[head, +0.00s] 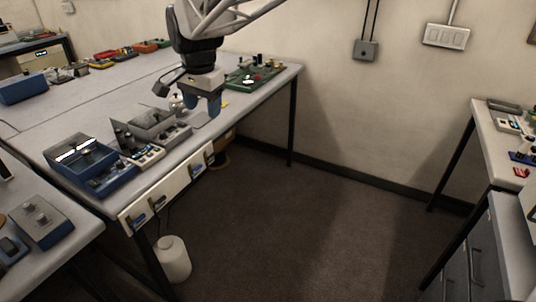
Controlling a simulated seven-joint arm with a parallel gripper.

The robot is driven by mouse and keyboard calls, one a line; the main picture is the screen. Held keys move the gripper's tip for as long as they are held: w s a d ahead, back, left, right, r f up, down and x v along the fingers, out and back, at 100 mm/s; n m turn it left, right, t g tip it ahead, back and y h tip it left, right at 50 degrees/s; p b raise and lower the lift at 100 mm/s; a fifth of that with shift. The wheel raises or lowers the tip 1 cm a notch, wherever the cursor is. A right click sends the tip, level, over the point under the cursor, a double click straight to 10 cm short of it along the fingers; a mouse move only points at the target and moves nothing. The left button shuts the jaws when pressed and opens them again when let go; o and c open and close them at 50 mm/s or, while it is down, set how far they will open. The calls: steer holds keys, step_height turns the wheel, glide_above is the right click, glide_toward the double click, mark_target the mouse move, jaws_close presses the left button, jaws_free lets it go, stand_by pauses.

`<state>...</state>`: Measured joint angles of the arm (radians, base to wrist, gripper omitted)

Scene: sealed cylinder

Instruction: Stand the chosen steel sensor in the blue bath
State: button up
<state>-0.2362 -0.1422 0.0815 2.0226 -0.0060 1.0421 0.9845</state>
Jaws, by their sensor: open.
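My gripper (201,102) hangs over the right part of the long grey workbench (55,115), its blue fingers pointing down and spread apart. Nothing shows between them. A blue open-topped box (80,156) with bright highlights inside stands near the bench's front left; it may be the blue bath. A smaller blue tray-like thing (114,181) sits in front of it. A small pale, shiny round thing (177,100) is just left of my gripper, partly hidden; I cannot tell what it is. I cannot pick out a steel sensor at this size.
A grey device (150,128) stands between the blue box and my gripper. A green board (252,76) with small parts lies behind right of my gripper. Another blue box (22,88) is far left. A white container (173,259) stands on the floor. The middle floor is clear.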

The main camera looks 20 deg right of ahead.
steer(key=s+d+f+n, duration=0.2)
steer(key=s+d+f, duration=0.1)
steer(key=s, duration=0.6)
steer(key=s+d+f+n, duration=0.3)
steer(key=s+d, duration=0.3)
steer(key=s, duration=0.4)
steer(key=s+d+f+n+t, duration=0.1)
steer(key=s+d+f+n, duration=0.2)
steer(key=s, duration=0.7)
steer(key=shift+d+h, duration=0.3)
steer(key=shift+d, duration=0.9)
